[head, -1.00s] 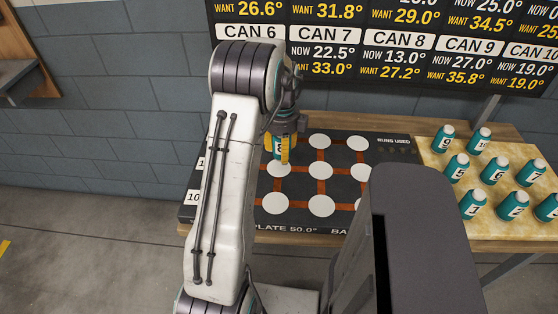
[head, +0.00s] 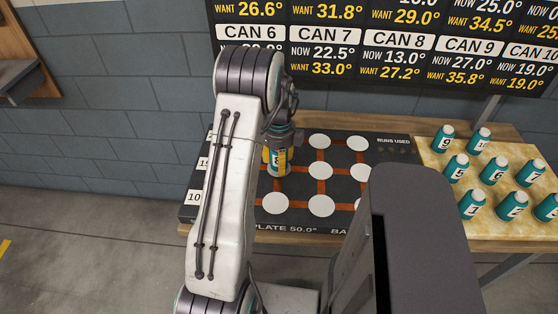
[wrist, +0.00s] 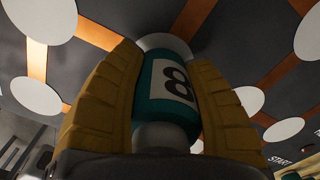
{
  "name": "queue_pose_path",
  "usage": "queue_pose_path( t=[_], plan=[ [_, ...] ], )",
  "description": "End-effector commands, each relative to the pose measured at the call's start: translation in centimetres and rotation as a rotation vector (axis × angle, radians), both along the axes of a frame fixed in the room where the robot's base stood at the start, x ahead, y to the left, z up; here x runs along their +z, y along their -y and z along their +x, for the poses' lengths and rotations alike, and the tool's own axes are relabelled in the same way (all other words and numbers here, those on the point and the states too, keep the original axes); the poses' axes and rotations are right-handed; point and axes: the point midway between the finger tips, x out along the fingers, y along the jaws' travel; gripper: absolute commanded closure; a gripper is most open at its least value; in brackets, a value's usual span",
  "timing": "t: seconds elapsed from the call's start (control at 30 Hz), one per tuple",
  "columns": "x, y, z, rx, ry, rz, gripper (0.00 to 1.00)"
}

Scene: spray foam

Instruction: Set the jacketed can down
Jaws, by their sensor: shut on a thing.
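A teal jacketed can (head: 278,168) with a white label stands upright in my gripper (head: 278,156). In the wrist view the can (wrist: 162,78) shows the number 8, and the yellow fingers of my gripper (wrist: 163,62) are shut on its two sides. The can is over the middle-row left white spot of the dark plate (head: 335,182), and it hides most of that spot in the head view. In the wrist view part of a white spot (wrist: 160,40) shows just beyond the can. I cannot tell whether the can touches the plate.
The plate has several empty white spots joined by brown lines. Several teal numbered cans, such as can 5 (head: 456,167), stand on the pale board (head: 432,180) at the right. A temperature board (head: 385,45) hangs behind. My arm hides the plate's left part.

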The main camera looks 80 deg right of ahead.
Motion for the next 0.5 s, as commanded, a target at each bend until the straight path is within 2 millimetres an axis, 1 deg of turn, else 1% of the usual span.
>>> queue_pose_path(
  t=[0.07,0.1,0.3,0.33,0.5],
  plan=[
    [-0.25,0.03,0.0,0.0,0.0,-0.001,0.88],
    [-0.23,0.02,-0.01,0.0,0.0,0.0,0.5],
    [-0.18,0.01,0.0,0.0,0.0,0.0,0.32],
    [-0.17,0.01,0.0,0.0,0.0,0.0,0.3],
    [-0.17,0.01,0.0,0.0,0.0,0.0,0.3]
  ],
)
